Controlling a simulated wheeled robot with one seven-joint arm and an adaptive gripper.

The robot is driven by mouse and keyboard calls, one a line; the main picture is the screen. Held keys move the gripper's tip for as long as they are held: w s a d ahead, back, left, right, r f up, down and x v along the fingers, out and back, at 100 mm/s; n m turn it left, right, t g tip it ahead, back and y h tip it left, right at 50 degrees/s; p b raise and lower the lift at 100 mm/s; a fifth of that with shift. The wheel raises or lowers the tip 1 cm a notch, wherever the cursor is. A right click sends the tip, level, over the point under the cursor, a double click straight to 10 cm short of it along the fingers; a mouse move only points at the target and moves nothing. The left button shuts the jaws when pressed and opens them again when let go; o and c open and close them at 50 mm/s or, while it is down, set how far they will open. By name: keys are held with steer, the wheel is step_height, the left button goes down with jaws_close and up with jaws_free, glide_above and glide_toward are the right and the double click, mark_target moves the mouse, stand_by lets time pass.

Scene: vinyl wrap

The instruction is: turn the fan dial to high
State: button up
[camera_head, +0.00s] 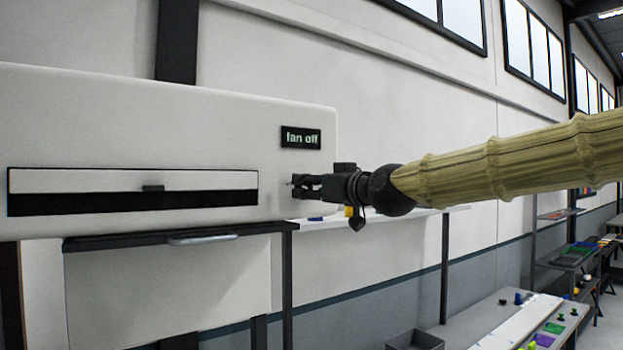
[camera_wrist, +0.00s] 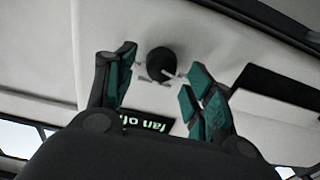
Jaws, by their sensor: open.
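The fan dial (camera_wrist: 161,63) is a round black knob on the white panel (camera_head: 225,130). No contact with the fingers is visible. My gripper (camera_head: 300,186) is open and faces the right end of the panel. In the head view the dial cannot be made out behind the gripper. A small black display (camera_head: 301,137) reads "fan off" above the gripper; it also shows in the wrist view (camera_wrist: 150,122).
A long black-and-white slot (camera_head: 90,202) with a small dark tab (camera_head: 152,188) lies on the panel left of my gripper. A dark shelf edge (camera_head: 150,240) runs below. A grey bin (camera_head: 415,340) and a bench (camera_head: 520,315) with small coloured items stand lower right.

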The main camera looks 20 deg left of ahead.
steer(key=shift+w+a, duration=0.35)
steer(key=shift+a, duration=0.05)
steer(key=c, duration=1)
